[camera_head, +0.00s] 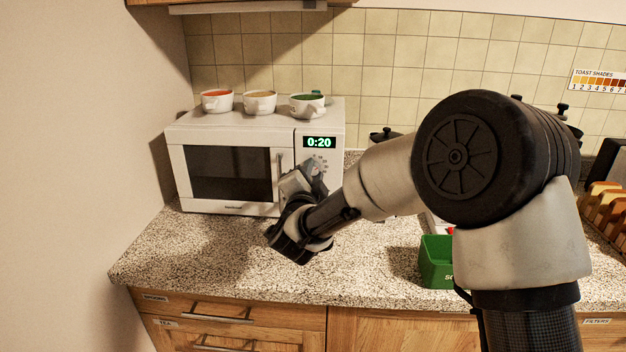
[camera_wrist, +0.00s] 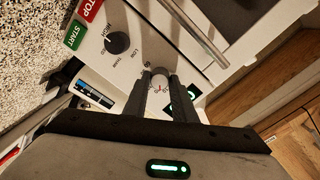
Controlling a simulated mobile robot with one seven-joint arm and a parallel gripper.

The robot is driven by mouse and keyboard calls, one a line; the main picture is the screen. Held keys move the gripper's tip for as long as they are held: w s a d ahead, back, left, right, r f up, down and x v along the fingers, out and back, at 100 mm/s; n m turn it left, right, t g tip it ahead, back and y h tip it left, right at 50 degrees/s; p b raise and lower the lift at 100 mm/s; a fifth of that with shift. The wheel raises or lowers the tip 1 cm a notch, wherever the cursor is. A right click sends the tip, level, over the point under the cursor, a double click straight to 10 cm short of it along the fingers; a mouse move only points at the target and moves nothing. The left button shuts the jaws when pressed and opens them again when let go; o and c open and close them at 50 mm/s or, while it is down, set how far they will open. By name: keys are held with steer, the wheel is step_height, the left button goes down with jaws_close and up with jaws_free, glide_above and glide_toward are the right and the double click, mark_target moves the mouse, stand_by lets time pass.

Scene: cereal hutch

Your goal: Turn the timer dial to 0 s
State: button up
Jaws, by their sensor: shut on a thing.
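The microwave (camera_head: 228,173) stands at the back left of the counter. Its display (camera_head: 319,142) reads 0:20 in green. The timer dial (camera_wrist: 160,74) is between my fingertips in the wrist view, on the control panel near the display. My gripper (camera_wrist: 160,84) is shut on the dial, with a finger on each side. In the head view my gripper (camera_head: 303,180) is at the microwave's right-hand panel and hides the dial. A second, dark knob (camera_wrist: 117,43) is on the same panel, next to the green START and red STOP buttons.
Three bowls or cups (camera_head: 260,102) stand on top of the microwave. A green container (camera_head: 437,262) is on the counter, partly behind my arm. A rack with bread slices (camera_head: 606,211) is at the right. The counter front (camera_head: 220,270) is clear.

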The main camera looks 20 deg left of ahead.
steer(key=n+b, duration=0.1)
steer(key=n, duration=0.3)
steer(key=shift+f, duration=0.1)
steer(key=n, duration=0.4)
steer(key=shift+n, duration=0.6)
steer(key=o, duration=1)
steer(key=shift+o, duration=0.2)
steer(key=shift+s, duration=0.15)
steer(key=v, duration=1.7)
steer(key=shift+f, duration=0.25)
